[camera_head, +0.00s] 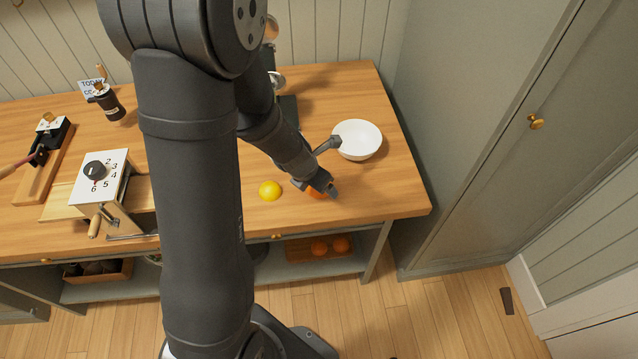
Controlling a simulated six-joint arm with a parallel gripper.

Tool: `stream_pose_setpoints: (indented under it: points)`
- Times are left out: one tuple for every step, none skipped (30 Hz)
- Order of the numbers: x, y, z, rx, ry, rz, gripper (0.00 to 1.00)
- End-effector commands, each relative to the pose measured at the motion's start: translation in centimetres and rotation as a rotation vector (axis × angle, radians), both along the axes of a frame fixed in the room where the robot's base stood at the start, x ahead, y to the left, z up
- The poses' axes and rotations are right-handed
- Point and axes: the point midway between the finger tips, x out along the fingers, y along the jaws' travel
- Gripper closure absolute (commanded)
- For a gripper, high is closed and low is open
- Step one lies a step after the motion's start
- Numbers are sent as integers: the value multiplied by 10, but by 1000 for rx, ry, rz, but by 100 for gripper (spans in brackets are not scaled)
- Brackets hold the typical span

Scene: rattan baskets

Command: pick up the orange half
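An orange piece (317,193), which looks like the orange half, lies on the wooden counter (390,195) near its front edge, to the right of the middle. My gripper (333,191) is right over it and covers most of it. The fingers are small and partly hidden here, so I cannot tell whether they are open or shut, or whether they touch the orange.
A yellow lemon-like fruit (270,191) lies to the left of my gripper. A white bowl (358,139) stands behind it to the right. A box with a numbered dial (101,177) stands at the left. Whole oranges (320,247) lie on the shelf below.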

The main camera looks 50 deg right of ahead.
Motion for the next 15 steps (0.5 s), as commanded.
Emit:
stream_pose_setpoints:
  points:
    - [0, 0, -1, 1, 0, 0, 13]
    - [0, -1, -2, 1, 0, 0, 13]
    - [0, -1, -2, 0, 0, 0, 13]
    - [0, -1, -2, 0, 0, 0, 13]
    - [0, -1, -2, 0, 0, 0, 13]
    - [0, 0, -1, 0, 0, 0, 13]
    - [0, 0, -1, 0, 0, 0, 13]
    - [0, 0, -1, 0, 0, 0, 15]
    - [0, 0, -1, 0, 0, 0, 23]
    - [0, 0, -1, 0, 0, 0, 29]
    - [0, 0, -1, 0, 0, 0, 35]
    - [0, 0, -1, 0, 0, 0, 43]
    - [0, 0, -1, 0, 0, 0, 49]
    - [0, 0, -1, 0, 0, 0, 54]
    - [0, 0, -1, 0, 0, 0, 62]
